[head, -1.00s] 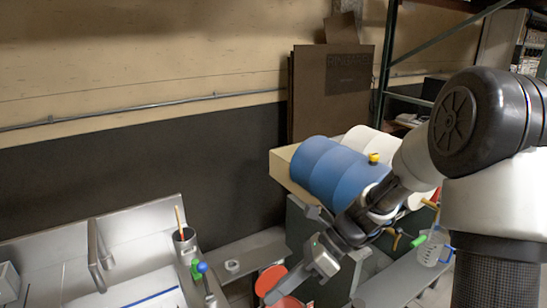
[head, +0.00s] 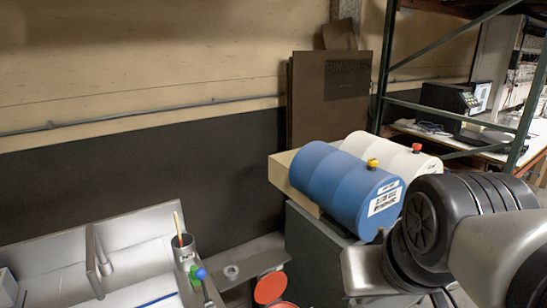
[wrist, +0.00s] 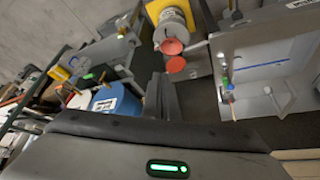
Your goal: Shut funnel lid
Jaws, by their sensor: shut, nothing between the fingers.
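The orange-red funnel shows in the head view (head: 283,304) at the bottom edge, partly cut off. Its round lid (head: 270,287) is above it, an orange disc that appears raised open. In the wrist view the two discs, lid (wrist: 172,46) and funnel (wrist: 175,65), show one beyond the other, near a grey drum (wrist: 173,22); which parts touch is too small to tell. My gripper (wrist: 161,82) is shut and empty in the wrist view, with the discs beyond its fingertips. It is out of sight in the head view.
A blue drum (head: 340,185) and a white drum (head: 405,160) lie on a stand at centre right. A steel sink bench (head: 125,265) with a cup (head: 186,250) is at left. My arm fills the lower right of the head view.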

